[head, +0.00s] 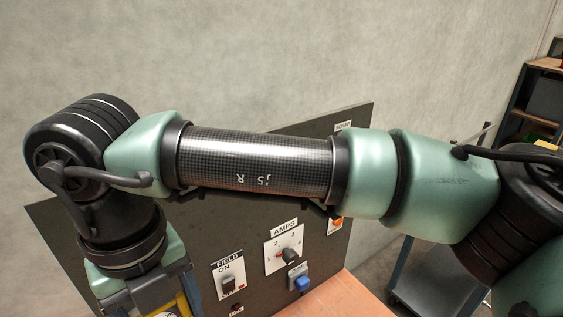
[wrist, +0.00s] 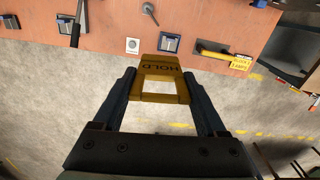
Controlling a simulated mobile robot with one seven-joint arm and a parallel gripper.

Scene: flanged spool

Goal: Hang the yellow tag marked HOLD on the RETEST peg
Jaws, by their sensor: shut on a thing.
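The tag is held clear of other things in that view, over the floor just off the table's edge. In the head view my arm crosses the picture and my gripper is mostly cut off at the bottom left, where a bit of yellow shows. I cannot make out the RETEST peg in either view.
A dark panel (head: 255,255) carries an AMPS dial (head: 288,255), a FIELD switch (head: 228,284) and a blue knob (head: 302,283); my arm hides part of it. A shelf (head: 530,85) stands far right.

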